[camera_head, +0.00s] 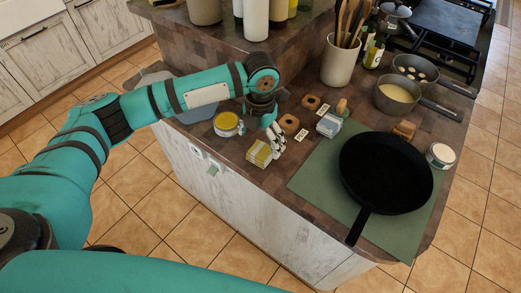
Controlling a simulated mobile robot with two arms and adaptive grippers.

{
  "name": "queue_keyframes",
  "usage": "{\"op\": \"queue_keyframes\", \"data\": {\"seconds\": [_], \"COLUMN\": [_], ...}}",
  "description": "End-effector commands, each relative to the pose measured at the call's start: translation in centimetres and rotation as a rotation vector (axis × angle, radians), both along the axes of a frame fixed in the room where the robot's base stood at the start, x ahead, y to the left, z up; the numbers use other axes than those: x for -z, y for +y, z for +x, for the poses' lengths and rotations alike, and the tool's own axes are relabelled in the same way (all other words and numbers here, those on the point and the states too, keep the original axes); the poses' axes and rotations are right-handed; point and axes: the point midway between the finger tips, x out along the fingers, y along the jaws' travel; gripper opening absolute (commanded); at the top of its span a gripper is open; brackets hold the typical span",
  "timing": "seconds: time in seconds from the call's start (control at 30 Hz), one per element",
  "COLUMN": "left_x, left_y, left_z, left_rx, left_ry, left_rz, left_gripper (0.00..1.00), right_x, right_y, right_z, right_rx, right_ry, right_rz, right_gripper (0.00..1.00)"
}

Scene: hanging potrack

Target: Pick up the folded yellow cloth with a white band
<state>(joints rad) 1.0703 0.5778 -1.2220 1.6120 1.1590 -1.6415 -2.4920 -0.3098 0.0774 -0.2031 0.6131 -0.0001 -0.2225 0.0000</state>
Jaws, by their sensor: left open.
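The folded yellow cloth (259,154) with a white band lies on the counter near its front edge, left of the green mat. My left gripper (274,144) hangs just above and to the right of the cloth, with its fingers pointing down. The fingers are open, and their tips are close to the cloth's right side. I cannot tell whether they touch it. My right gripper is not in view.
A yellow tin (228,124) stands left of the cloth. A grey-white folded cloth (329,125) and small wooden blocks (289,123) lie to the right. A black pan (386,172) rests on the green mat (313,178). A utensil crock (340,62) stands behind.

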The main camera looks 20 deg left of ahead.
Motion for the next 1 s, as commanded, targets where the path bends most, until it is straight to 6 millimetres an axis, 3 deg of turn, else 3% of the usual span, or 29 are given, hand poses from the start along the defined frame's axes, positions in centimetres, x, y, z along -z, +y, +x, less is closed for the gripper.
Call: {"op": "queue_keyframes", "data": {"seconds": [0.23,0.5,0.77,1.0], "left_x": [1.6,5.4,6.1,6.0], "left_y": [0.0,0.0,0.0,0.0], "left_z": [-0.1,0.0,0.0,0.0], "left_rx": [-0.001,-0.001,0.001,0.000], "left_ry": [0.003,0.001,-0.001,-0.001], "left_rz": [0.002,0.000,0.000,0.000], "left_gripper": [0.94,0.94,0.94,0.67], "right_x": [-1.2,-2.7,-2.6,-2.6], "right_y": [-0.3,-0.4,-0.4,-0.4], "right_z": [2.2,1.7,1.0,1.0], "right_rx": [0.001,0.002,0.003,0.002], "right_ry": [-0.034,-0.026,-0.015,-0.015], "right_rz": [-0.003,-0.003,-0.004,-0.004], "right_gripper": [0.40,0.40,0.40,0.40]}}
